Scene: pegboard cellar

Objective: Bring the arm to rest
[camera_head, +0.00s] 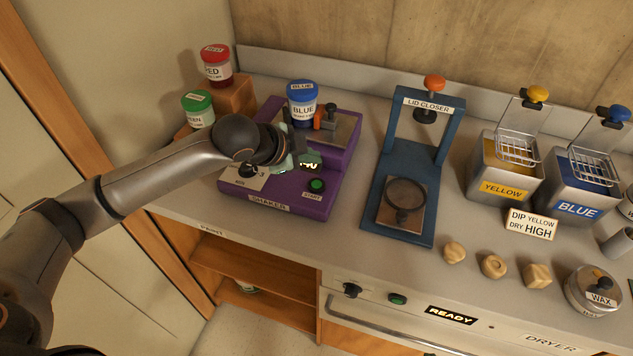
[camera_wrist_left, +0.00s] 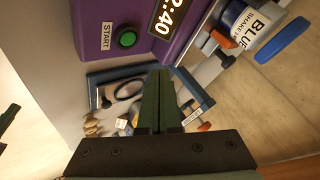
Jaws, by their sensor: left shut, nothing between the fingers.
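My left arm (camera_head: 140,180) reaches in from the left in the head view. Its gripper (camera_head: 300,140) is over the purple shaker (camera_head: 320,195), and its fingertips are partly hidden behind the wrist. In the left wrist view the two dark fingers (camera_wrist_left: 161,80) lie together, shut and empty. The shaker's green start button (camera_wrist_left: 127,39) and its display (camera_wrist_left: 168,16) show beside the fingers there.
A blue paint can (camera_head: 302,104) stands at the shaker's back. Red (camera_head: 216,66) and green (camera_head: 198,110) cans stand left. The blue lid closer (camera_head: 440,150), yellow (camera_head: 505,165) and blue (camera_head: 580,185) dip tanks and wooden pieces (camera_head: 493,266) are right. The dryer display (camera_head: 451,315) reads READY.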

